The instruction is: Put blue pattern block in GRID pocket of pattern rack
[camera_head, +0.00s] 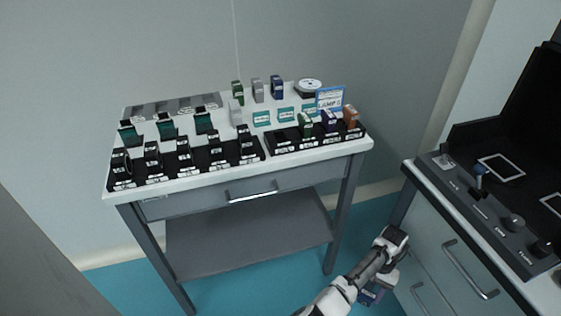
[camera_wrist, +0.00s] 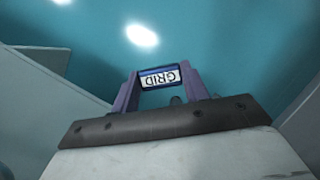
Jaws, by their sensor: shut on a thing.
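My gripper (camera_wrist: 160,80) is shut on a blue block (camera_wrist: 147,73) whose white label reads GRID, upside down in the wrist view. The purple fingers grip it from both sides. In the head view my gripper (camera_head: 374,285) hangs low over the teal floor, right of the lab table and beside the drawer cabinet, with the dark blue block (camera_head: 370,297) under it. A black rack (camera_head: 284,146) at the table's front right holds green, dark blue and orange blocks at its right. Its left part looks empty. It is probably the pattern rack; its labels are too small to read.
A grey cabinet (camera_head: 440,250) with a control panel stands right. Floor shows between table and cabinet.

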